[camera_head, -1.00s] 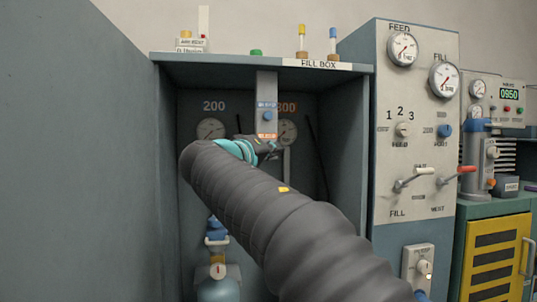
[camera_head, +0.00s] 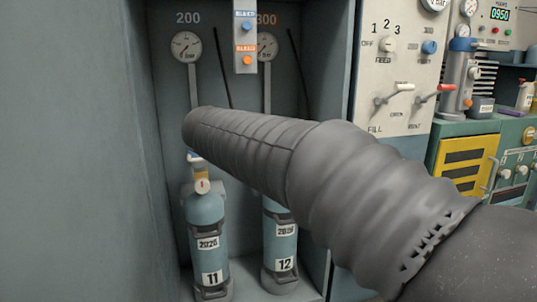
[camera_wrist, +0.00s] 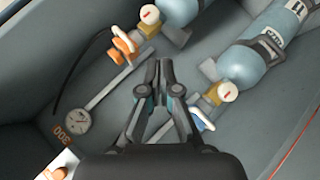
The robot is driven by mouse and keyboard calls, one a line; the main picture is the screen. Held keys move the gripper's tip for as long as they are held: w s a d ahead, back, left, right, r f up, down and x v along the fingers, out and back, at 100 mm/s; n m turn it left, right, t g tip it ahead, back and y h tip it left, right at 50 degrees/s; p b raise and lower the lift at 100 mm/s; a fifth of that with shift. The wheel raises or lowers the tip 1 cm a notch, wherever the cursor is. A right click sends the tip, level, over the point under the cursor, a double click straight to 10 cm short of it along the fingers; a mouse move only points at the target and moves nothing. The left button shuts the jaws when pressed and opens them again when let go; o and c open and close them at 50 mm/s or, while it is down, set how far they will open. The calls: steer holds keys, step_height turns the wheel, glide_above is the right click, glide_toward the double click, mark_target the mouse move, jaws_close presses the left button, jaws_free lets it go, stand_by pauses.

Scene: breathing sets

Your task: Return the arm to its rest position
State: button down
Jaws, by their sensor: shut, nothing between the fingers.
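My gripper (camera_wrist: 160,75) shows in the wrist view with its fingertips together and nothing between them. It hangs over the inside of the fill box, between two blue cylinders. In the head view my dark sleeved arm crosses the box opening and hides the gripper. Cylinder 11 (camera_head: 209,262) stands at the left of the box and cylinder 12 (camera_head: 281,250) at the right, partly behind my arm. In the wrist view one cylinder valve has an orange knob (camera_wrist: 124,41) and the other a blue and white one (camera_wrist: 203,118).
The 200 gauge (camera_head: 186,46) and the 300 gauge (camera_head: 266,46) are on the box's back wall. A bleed-button strip (camera_head: 246,40) hangs between them. The box's left wall (camera_head: 90,150) is close. A control panel (camera_head: 395,70) with levers and a yellow-fronted cabinet (camera_head: 465,160) are at the right.

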steer(key=s+d+f+m+g+y+p, duration=0.2)
steer(key=s+d+f, duration=0.25)
steer(key=s, duration=0.55)
steer(key=s+d+f+m+g+y+p, duration=0.15)
steer(key=s+d+f, duration=0.35)
steer(key=s, duration=0.5)
steer(key=s+d+f+m+g+y+p, duration=0.1)
steer(key=s+d+f+m+g+p, duration=0.2)
steer(key=s+d, duration=0.5)
steer(key=shift+m+t+h, duration=0.25)
steer(key=shift+m+t, duration=0.5)
steer(key=shift+t, duration=0.1)
steer(key=s, duration=0.1)
steer(key=s+d+r+p, duration=0.1)
steer(key=s+r, duration=0.1)
steer(key=shift+s+d+r, duration=0.2)
steer(key=shift+s+d, duration=0.1)
steer(key=c, duration=1.9)
jaws_free()
